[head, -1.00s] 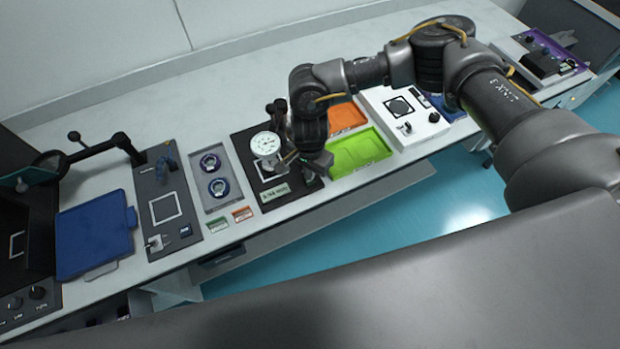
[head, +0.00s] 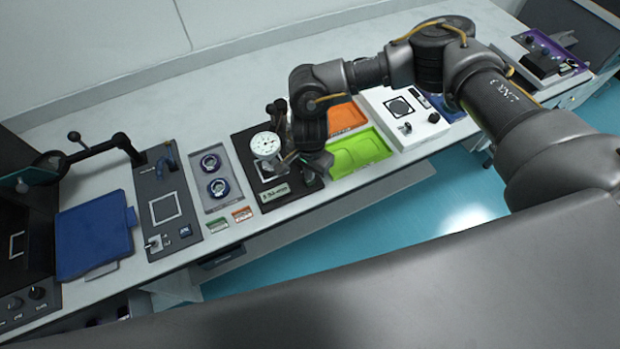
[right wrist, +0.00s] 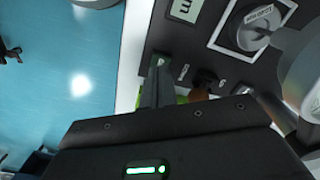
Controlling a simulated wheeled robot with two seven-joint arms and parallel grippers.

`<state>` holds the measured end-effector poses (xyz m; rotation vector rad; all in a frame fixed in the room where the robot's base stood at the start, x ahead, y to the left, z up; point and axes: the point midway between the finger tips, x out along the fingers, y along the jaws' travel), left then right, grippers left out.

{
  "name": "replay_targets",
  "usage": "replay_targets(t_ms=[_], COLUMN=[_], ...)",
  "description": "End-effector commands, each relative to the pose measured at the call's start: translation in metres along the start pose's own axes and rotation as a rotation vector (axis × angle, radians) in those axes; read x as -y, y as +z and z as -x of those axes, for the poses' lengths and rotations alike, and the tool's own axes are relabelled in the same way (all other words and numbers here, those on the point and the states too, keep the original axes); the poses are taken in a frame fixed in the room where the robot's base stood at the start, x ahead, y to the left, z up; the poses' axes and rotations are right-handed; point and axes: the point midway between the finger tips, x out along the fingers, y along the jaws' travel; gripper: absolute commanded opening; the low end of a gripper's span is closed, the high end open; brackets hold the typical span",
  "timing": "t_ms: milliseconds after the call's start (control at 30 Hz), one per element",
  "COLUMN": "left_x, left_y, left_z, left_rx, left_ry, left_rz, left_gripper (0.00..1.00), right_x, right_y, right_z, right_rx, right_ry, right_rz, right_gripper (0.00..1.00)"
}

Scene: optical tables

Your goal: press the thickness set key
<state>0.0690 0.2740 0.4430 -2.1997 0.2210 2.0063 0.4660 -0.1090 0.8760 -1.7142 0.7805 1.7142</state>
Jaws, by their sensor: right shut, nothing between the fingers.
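The thickness gauge has a black base (head: 243,146), a round white dial (head: 265,144) and a small pale display (head: 275,192) at its front edge, too blurred to read. My right gripper (right wrist: 158,72) is shut and empty, its tips pointing down at the base. In the right wrist view the display (right wrist: 186,10) lies beyond the tips, and the square metal frame with a round anvil (right wrist: 252,28) is to their right. The set key cannot be made out; the fingers may cover it. Whether the tips touch the base is unclear. My left gripper is out of view.
A green tray (head: 358,152) and an orange tray (head: 345,117) lie right of the gauge. A grey holder with two rings (head: 213,176) stands left. The gauge's dial (right wrist: 303,80) rises close beside my fingers. The table's front edge is near.

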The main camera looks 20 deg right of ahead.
Motion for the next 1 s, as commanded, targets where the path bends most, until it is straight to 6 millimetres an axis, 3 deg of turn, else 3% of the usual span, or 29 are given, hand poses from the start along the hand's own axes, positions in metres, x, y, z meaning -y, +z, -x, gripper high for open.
replay_targets(t_ms=[1000], left_x=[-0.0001], left_y=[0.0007], left_z=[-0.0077], left_rx=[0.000], left_ry=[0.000], left_rz=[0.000], left_gripper=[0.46], right_x=[0.0000], right_y=[0.0000], right_z=[-0.0070], right_rx=[0.000], right_ry=[0.000], right_rz=[0.000], right_gripper=[0.00])
